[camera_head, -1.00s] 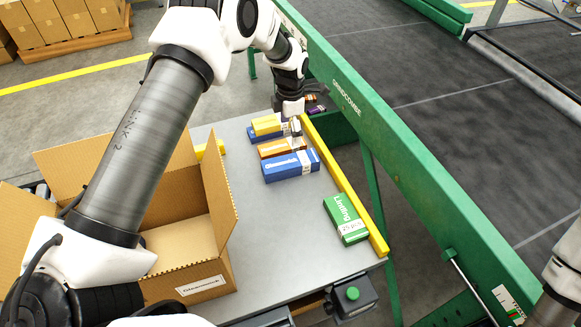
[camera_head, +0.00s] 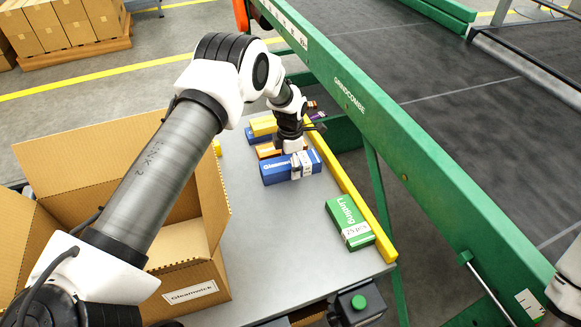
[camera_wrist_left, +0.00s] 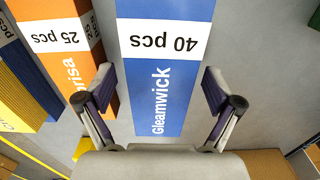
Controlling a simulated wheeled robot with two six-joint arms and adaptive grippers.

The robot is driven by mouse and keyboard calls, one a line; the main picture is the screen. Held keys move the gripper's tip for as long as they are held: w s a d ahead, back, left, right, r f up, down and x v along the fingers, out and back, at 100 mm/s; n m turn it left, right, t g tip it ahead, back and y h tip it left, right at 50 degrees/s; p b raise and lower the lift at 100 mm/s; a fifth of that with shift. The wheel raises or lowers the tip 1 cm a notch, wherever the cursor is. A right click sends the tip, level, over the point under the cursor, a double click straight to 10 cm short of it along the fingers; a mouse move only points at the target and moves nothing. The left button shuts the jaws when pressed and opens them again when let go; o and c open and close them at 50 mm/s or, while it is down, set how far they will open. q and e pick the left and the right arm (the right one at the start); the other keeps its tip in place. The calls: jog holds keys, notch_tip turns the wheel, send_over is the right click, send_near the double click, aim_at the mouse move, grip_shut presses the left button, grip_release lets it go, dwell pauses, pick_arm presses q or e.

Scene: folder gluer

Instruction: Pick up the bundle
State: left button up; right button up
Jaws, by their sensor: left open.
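A blue Gleamwick bundle (camera_head: 276,173) with a white "40 pcs" band lies on the grey table. In the left wrist view, the blue bundle (camera_wrist_left: 160,85) lies lengthwise below and between my left fingers. My left gripper (camera_head: 296,148) points down just above it in the head view. The left wrist view shows this gripper (camera_wrist_left: 163,88) open, with one finger toward each long side of the bundle and nothing held. An orange bundle (camera_wrist_left: 62,60) with a "25 pcs" band lies beside the left finger. My right gripper is not in view.
Yellow (camera_head: 262,122) and blue bundles lie behind the orange one. A green Lintling bundle (camera_head: 348,222) lies front right by the yellow rail (camera_head: 352,190). An open Gleamwick carton (camera_head: 185,268) stands left. The green conveyor frame (camera_head: 410,170) runs along the right.

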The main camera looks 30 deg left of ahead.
pick_arm(q)
jog(key=c, duration=1.5)
jog(key=shift+o, duration=0.2)
jog(key=shift+r, duration=0.1)
